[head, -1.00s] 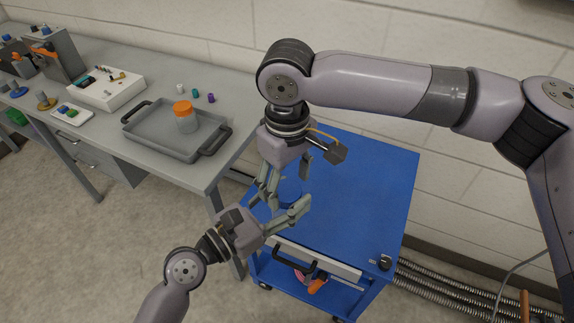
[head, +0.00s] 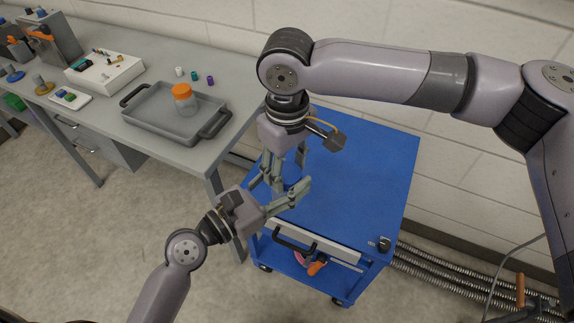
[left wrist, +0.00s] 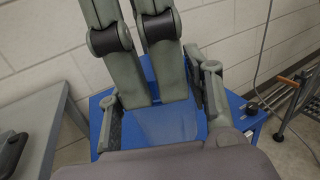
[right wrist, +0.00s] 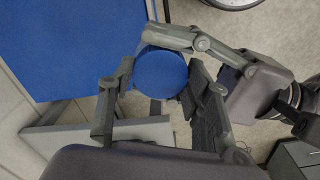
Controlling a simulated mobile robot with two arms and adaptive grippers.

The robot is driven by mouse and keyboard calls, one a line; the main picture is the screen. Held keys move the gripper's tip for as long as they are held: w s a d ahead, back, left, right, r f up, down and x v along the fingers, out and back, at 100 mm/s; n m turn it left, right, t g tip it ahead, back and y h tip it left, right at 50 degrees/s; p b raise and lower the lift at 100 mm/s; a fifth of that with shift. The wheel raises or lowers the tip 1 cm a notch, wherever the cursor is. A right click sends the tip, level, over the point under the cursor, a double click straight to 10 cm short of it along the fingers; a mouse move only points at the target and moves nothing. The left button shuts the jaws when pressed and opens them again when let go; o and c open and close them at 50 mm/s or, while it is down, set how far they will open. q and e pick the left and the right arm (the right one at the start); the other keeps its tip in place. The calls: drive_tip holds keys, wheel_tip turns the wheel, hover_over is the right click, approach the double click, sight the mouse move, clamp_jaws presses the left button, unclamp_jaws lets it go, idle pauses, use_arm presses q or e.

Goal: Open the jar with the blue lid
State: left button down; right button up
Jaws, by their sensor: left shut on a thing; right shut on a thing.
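The jar's round blue lid (right wrist: 161,73) shows from above in the right wrist view, between the fingers of my right gripper (right wrist: 158,92), which is shut on it. The clear jar body (left wrist: 165,122) shows faintly in the left wrist view, between the fingers of my left gripper (left wrist: 160,108), shut on it. In the head view my left gripper (head: 286,194) and right gripper (head: 277,176) meet over the blue cart, and their fingers hide most of the jar. I cannot tell whether the lid has turned or lifted.
The blue cart (head: 355,185) has a clear top beside the grippers. A bench at left carries a grey tray (head: 150,124) with an orange-lidded jar (head: 184,101), small vials and a white box (head: 104,72). Flexible hoses (head: 440,275) run along the floor at right.

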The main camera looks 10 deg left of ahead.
drive_tip(key=shift+c, duration=1.2)
drive_tip(key=o, duration=1.2)
drive_tip(key=shift+r, duration=0.1)
wheel_tip(320, 180, up, 8)
drive_tip(key=shift+f, duration=0.25)
drive_tip(key=shift+c, duration=0.3)
drive_tip(key=shift+f, duration=3.85)
drive_tip(key=shift+c, duration=0.2)
drive_tip(key=c, duration=1.1)
drive_tip(key=o, duration=1.2)
